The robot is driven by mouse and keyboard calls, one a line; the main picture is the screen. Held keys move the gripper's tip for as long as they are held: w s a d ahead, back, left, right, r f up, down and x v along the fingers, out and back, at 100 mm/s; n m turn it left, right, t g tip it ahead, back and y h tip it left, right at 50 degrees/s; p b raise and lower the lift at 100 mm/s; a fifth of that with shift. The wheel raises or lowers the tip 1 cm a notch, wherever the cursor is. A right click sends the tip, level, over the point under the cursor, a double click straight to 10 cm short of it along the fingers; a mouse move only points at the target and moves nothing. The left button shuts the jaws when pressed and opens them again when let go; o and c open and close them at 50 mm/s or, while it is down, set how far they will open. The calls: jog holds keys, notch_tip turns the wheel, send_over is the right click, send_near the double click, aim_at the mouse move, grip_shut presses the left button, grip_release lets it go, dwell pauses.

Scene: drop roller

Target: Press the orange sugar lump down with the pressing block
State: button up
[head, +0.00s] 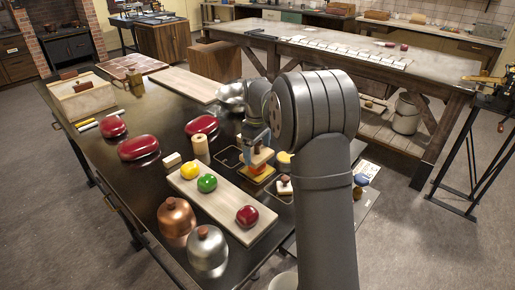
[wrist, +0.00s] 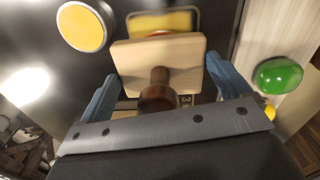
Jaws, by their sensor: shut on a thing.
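The pressing block is a pale wooden plate with a dark brown knob; it shows in the head view (head: 261,157) and the wrist view (wrist: 135,62). My gripper (head: 256,147) is shut on its knob, with the blue fingers either side in the wrist view (wrist: 160,88). The orange sugar lump (head: 262,179) lies directly below the block in the head view, mostly covered. In the wrist view a yellow-orange patch (wrist: 160,20) shows past the plate's far edge. I cannot tell whether block and lump touch.
A pale board (head: 230,210) with yellow, green and red round things lies left of my gripper. A round yellow-topped piece (head: 284,160) and a small knobbed block (head: 285,186) stand close by. Copper (head: 176,218) and silver (head: 207,247) domes stand at the front.

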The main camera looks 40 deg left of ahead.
jog(key=shift+f, duration=0.7)
jog(key=shift+r, duration=0.1)
dwell(0.6)
jog(key=shift+r, duration=3.5)
